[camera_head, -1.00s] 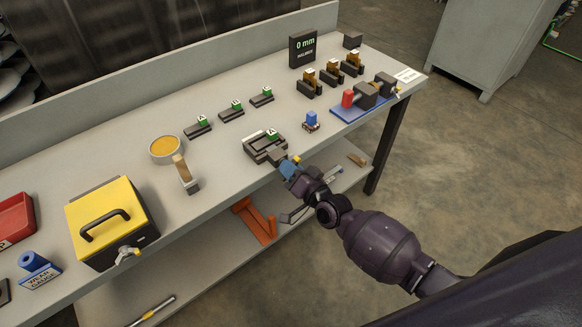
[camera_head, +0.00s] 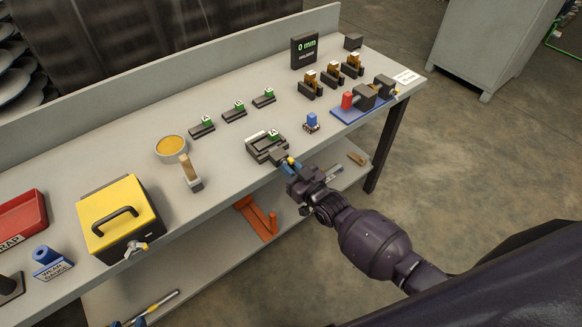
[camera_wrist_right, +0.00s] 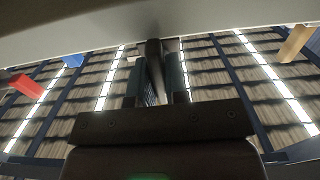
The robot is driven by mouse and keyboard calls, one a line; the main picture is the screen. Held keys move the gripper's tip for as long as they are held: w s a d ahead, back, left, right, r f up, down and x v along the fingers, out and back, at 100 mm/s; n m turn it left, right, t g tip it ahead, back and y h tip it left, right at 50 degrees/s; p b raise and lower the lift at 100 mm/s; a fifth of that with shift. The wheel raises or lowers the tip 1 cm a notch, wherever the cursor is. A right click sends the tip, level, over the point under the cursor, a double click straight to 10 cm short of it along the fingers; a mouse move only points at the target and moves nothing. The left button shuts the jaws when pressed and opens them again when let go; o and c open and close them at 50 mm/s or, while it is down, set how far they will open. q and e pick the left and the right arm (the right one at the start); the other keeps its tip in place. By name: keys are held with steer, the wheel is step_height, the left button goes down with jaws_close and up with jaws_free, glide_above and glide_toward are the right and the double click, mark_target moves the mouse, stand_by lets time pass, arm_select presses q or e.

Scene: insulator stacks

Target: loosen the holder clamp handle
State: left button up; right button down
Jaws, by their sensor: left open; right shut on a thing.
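The holder (camera_head: 264,147) is a dark grey block near the table's front edge, with a green "A" tag on it. Its clamp handle has a yellow part (camera_head: 291,160) that shows at the front right corner. My right gripper (camera_head: 290,168) is shut at this handle. In the right wrist view, a dark bar (camera_wrist_right: 154,62) stands between the fingers, probably the handle; the fingers hide part of it.
Several tagged carriers (camera_head: 234,112) stand behind the holder. A small blue-topped part (camera_head: 311,121) and a blue fixture (camera_head: 352,112) with a red piece stand to the right. A yellow box (camera_head: 118,208) and a brown-topped tool (camera_head: 190,172) are left. An orange bracket (camera_head: 258,218) lies on the lower shelf.

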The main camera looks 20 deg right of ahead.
steer(key=shift+n, duration=0.4)
steer(key=c, duration=1.2)
jaws_free()
steer(key=shift+o, duration=0.2)
steer(key=shift+s, duration=0.1)
steer(key=v, duration=1)
steer(key=shift+s+p, duration=0.3)
steer(key=shift+d, duration=0.15)
